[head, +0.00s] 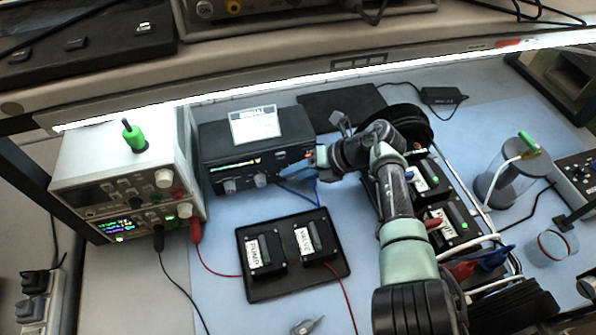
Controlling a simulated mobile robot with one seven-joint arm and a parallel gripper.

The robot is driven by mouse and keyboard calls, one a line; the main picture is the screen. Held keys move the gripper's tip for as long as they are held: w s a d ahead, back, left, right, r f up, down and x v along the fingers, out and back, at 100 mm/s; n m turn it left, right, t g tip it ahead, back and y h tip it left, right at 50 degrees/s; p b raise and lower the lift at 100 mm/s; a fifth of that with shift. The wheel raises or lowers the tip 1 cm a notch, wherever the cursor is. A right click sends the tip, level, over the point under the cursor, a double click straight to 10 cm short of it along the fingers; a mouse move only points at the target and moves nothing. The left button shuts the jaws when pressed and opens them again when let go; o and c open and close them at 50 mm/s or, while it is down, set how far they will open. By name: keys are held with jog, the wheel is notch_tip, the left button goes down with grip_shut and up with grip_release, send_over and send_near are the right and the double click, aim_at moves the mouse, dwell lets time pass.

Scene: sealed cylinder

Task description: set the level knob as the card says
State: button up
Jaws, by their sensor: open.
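A black instrument box (215,150) stands at the back left of the blue mat. A white card (255,125) with print too small to read lies on its top. Its front has a lit green strip display (235,166) and two grey knobs, a left knob (229,186) and a right knob (260,180). I cannot read which is the level knob, nor their pointer positions.
Stacked bench supplies (115,170) stand left, with a green-handled tool on top. A black tray (295,285) with two labelled modules lies in front. A clear cylinder (497,180) stands right. Blue and red leads cross the mat. My arm reaches in from the lower right over more modules.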

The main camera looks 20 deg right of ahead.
grip_shut()
jog(key=shift+d+f+y+b, duration=0.1)
jog(key=shift+f+y+b, duration=0.25)
jog(key=shift+b, duration=0.45)
jog(key=shift+y+b, duration=0.35)
jog(key=shift+b, duration=0.6)
jog(key=shift+r, duration=0.2)
grip_release()
